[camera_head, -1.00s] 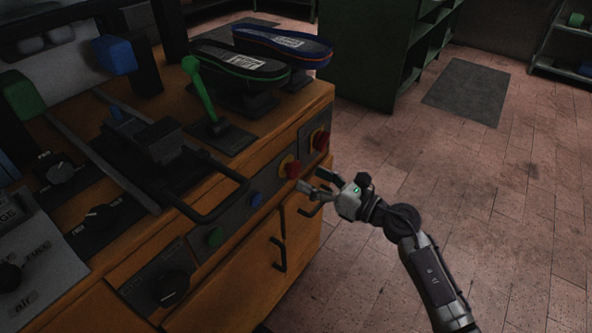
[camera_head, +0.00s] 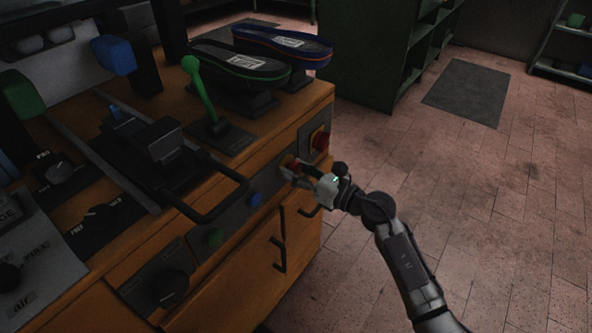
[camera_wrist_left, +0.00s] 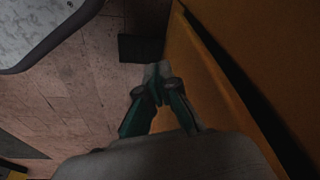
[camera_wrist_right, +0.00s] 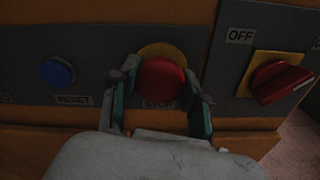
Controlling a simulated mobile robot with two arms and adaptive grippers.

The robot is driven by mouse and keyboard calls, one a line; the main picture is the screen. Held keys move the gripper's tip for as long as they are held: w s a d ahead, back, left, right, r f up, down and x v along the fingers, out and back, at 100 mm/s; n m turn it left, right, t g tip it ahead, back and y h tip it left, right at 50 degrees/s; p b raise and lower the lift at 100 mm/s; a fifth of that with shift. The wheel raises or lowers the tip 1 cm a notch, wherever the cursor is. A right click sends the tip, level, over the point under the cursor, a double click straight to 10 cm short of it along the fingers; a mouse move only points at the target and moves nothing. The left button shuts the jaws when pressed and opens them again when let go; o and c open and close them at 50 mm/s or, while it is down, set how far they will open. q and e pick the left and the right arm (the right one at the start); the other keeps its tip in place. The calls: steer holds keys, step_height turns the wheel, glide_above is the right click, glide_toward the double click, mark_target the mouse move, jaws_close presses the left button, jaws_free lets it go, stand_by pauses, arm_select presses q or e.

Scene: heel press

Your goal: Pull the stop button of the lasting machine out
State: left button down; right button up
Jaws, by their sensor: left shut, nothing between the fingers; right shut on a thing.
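The stop button is a red mushroom knob on a yellow ring, set in the dark front panel of the machine. In the right wrist view the stop button (camera_wrist_right: 161,80) sits between the two fingers of my right gripper (camera_wrist_right: 160,92), which is shut on it. In the head view my right gripper (camera_head: 293,172) is at the panel and covers most of the button. A STOP label below the knob is partly hidden. My left gripper (camera_wrist_left: 158,82) is shut and empty, seen only in the left wrist view, beside an orange cabinet side.
A blue reset button (camera_wrist_right: 57,72) is left of the stop button. A red rotary switch (camera_wrist_right: 278,80) marked OFF is to its right. A black bar handle (camera_head: 215,205) juts out beside the panel. Open floor (camera_head: 440,210) lies to the right.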

jaws_close()
steer(key=shift+s+d, duration=0.2)
steer(key=shift+d, duration=0.1)
steer(key=shift+s+d, duration=0.15)
steer(key=shift+f, duration=0.1)
steer(key=o, duration=0.6)
jaws_free()
steer(key=shift+c, duration=0.2)
steer(key=o, duration=0.4)
steer(key=shift+d, duration=0.15)
steer(key=shift+s+d, duration=0.1)
steer(key=shift+s, duration=0.05)
arm_select(q)
steer(key=shift+f, duration=0.25)
arm_select(e)
steer(key=v, duration=1.1)
steer(key=shift+s+d, duration=0.2)
steer(key=shift+d, duration=0.05)
